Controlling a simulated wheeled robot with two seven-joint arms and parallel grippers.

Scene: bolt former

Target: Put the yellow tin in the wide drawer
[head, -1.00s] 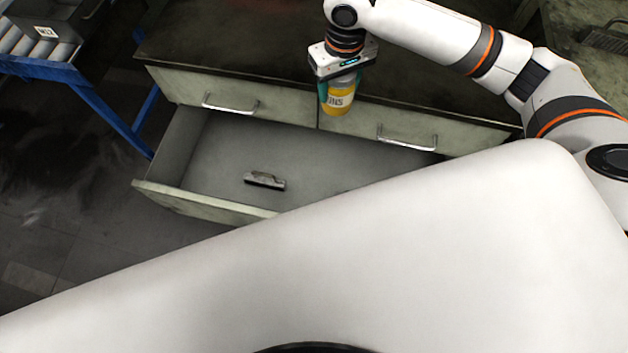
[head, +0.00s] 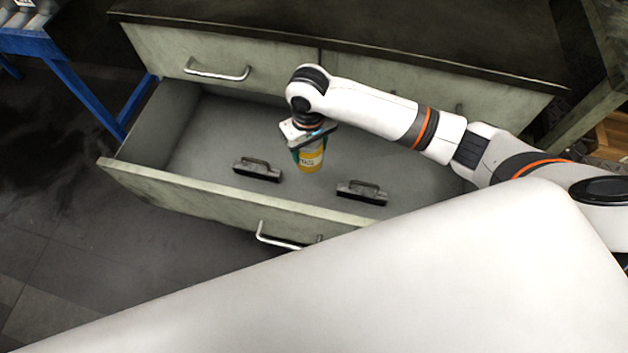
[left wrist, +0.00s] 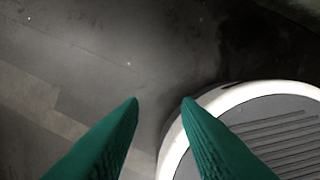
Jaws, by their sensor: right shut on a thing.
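The yellow tin (head: 311,160) is upright in my right gripper (head: 308,145), which is shut on it. The gripper and tin are over the inside of the open wide drawer (head: 200,192), between two handled brushes. I cannot tell whether the tin's base touches the drawer floor. My left gripper (left wrist: 160,100) shows in the left wrist view with its green fingertips apart and nothing between them.
Inside the drawer lie a left brush (head: 258,170) and a right brush (head: 362,192). Two closed upper drawers with handles (head: 217,72) stand behind, under a dark worktop (head: 350,38). A blue frame (head: 85,90) is at the left.

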